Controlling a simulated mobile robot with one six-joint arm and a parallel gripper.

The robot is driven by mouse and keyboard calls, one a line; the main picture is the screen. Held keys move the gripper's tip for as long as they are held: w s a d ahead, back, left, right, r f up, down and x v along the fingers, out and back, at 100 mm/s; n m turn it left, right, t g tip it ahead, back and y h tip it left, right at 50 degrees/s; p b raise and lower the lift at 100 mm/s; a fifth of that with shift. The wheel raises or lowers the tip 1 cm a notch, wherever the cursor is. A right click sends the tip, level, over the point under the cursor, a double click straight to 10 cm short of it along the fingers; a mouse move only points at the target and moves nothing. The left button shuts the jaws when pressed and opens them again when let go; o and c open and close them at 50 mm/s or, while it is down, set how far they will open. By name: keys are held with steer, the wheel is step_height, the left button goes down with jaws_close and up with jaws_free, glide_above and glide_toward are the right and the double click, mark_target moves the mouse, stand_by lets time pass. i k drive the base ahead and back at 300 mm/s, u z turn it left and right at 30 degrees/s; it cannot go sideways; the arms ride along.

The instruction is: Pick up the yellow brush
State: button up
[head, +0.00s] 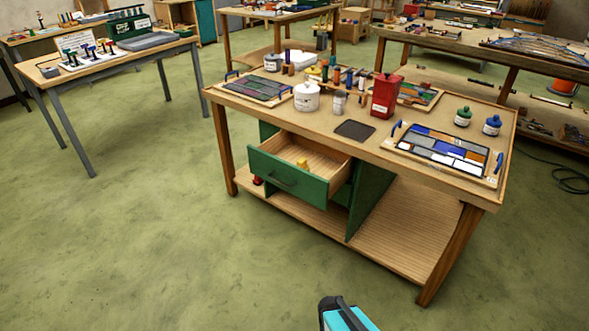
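A small yellow object (302,163) lies inside the open green-fronted drawer (287,180) of the middle workbench. It is too small to tell for sure whether it is the yellow brush. The drawer's front wall hides part of its inside. A teal and black part of my own arm shows at the bottom edge, on the floor side, well apart from the drawer. The fingers of my gripper do not show.
The workbench (365,150) carries a white pot (306,97), a red container (385,96), a dark flat pad (354,130) and a leaded panel (441,150). Another table (100,66) stands at the left. The green floor (150,250) in front is clear.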

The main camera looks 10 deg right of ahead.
mark_target(302, 163)
steer(key=z, duration=0.05)
steer(key=i, duration=1)
steer(key=u, duration=0.05)
steer(key=k, duration=0.2)
steer(key=u, duration=3)
